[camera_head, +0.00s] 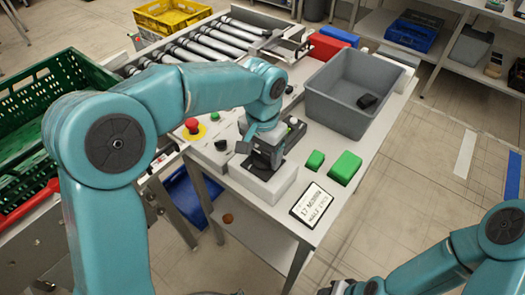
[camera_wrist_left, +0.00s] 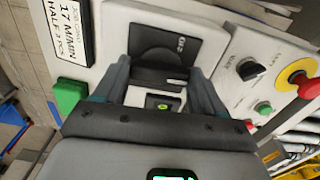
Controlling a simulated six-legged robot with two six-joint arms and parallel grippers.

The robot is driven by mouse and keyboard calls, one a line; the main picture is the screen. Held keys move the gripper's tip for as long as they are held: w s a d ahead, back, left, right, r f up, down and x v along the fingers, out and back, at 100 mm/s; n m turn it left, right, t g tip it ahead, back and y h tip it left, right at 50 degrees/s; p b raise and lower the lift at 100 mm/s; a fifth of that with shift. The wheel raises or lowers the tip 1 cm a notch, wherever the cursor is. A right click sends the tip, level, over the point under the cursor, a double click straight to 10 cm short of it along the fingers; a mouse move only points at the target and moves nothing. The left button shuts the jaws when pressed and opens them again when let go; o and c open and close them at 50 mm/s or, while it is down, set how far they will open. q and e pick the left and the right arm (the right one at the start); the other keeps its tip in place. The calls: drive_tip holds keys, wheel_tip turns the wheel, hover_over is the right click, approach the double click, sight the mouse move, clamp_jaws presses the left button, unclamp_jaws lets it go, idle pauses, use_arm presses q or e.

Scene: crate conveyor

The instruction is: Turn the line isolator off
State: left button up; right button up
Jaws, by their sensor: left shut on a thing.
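The line isolator is a black plate (camera_wrist_left: 150,38) with a black rotary knob (camera_wrist_left: 155,76), on a pale box at the table's near end. My left gripper (camera_head: 265,153) reaches down over it in the head view. In the left wrist view its two fingers (camera_wrist_left: 160,88) stand on either side of the knob, shut on it. The knob has a pale mark at its right end. In the head view the gripper hides most of the knob. My right gripper (camera_head: 350,288) shows only in part at the bottom edge, and its jaws cannot be made out.
A control panel with a red emergency stop (camera_head: 192,124) and a black selector (camera_wrist_left: 250,68) adjoins the isolator. Green blocks (camera_head: 345,167) and a job card (camera_head: 313,205) lie to the right. A grey bin (camera_head: 340,105) stands behind, and a roller conveyor (camera_head: 205,42) runs at the back.

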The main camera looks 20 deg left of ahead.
use_arm(q)
drive_tip(key=n, duration=0.4)
drive_tip(key=shift+w+n+b, duration=0.1)
drive_tip(key=shift+n+b, duration=0.25)
drive_tip(key=shift+n, duration=0.05)
drive_tip(key=n, duration=0.4)
drive_tip(key=shift+b, duration=0.3)
drive_tip(key=n, duration=0.4)
drive_tip(key=shift+n+b, duration=0.3)
drive_tip(key=shift+n, duration=2)
drive_tip(key=o, duration=1)
drive_tip(key=shift+o, duration=0.2)
drive_tip(key=shift+w+a, duration=0.1)
